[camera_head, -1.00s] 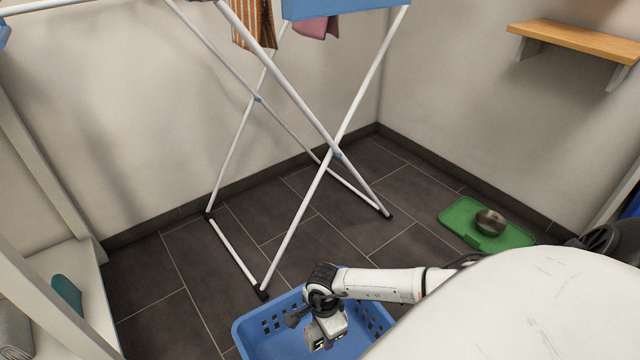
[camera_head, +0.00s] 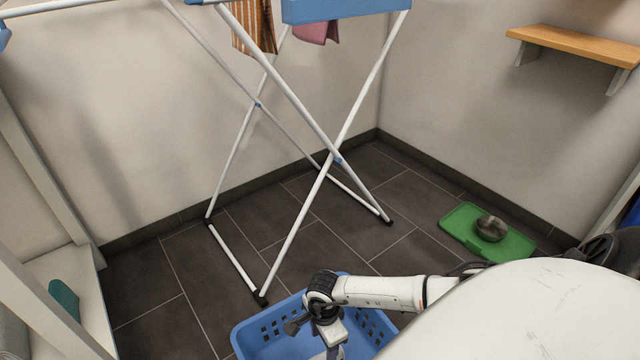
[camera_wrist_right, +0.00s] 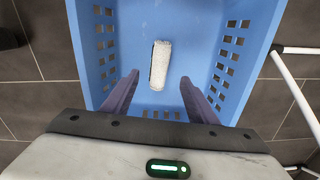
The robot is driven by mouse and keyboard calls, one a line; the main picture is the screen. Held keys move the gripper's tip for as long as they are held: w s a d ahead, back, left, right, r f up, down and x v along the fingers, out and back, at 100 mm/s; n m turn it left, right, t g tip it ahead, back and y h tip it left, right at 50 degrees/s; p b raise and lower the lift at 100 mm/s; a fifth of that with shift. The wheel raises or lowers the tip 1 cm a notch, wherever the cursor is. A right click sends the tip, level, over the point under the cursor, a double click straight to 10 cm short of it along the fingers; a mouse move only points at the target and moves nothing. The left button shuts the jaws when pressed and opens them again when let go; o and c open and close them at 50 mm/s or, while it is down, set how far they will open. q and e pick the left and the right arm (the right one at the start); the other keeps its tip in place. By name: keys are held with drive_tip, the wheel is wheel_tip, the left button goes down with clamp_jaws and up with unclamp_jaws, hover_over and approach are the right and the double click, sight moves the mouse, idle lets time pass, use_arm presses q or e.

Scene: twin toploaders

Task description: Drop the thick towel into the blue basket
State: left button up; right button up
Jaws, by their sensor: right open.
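The blue basket (camera_head: 290,314) stands on the floor at the bottom centre of the head view, its near part cut off. The right wrist view looks down into the basket (camera_wrist_right: 130,30). A pale, whitish rolled towel (camera_wrist_right: 161,65) lies on the basket's floor there, seemingly apart from the fingers. My right gripper (camera_wrist_right: 160,80) is open and empty, pointing down over the basket with its two fingers spread on either side of the towel in view. In the head view the right gripper (camera_head: 334,344) hangs over the basket, its fingertips partly hidden. My left gripper is not in view.
A white drying rack (camera_head: 311,190) with hung cloths stands behind the basket. A green mat (camera_head: 462,222) with a metal bowl (camera_head: 491,228) lies to the right. A white shelf unit (camera_head: 55,310) holding a teal item stands at left.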

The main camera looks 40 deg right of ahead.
use_arm(q)
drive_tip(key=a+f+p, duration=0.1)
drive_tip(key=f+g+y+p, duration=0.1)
drive_tip(key=p, duration=0.1)
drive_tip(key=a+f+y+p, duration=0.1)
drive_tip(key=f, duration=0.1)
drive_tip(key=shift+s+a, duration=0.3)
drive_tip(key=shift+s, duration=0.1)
use_arm(e)
wheel_tip(320, 180, up, 10)
drive_tip(key=shift+f, duration=0.1)
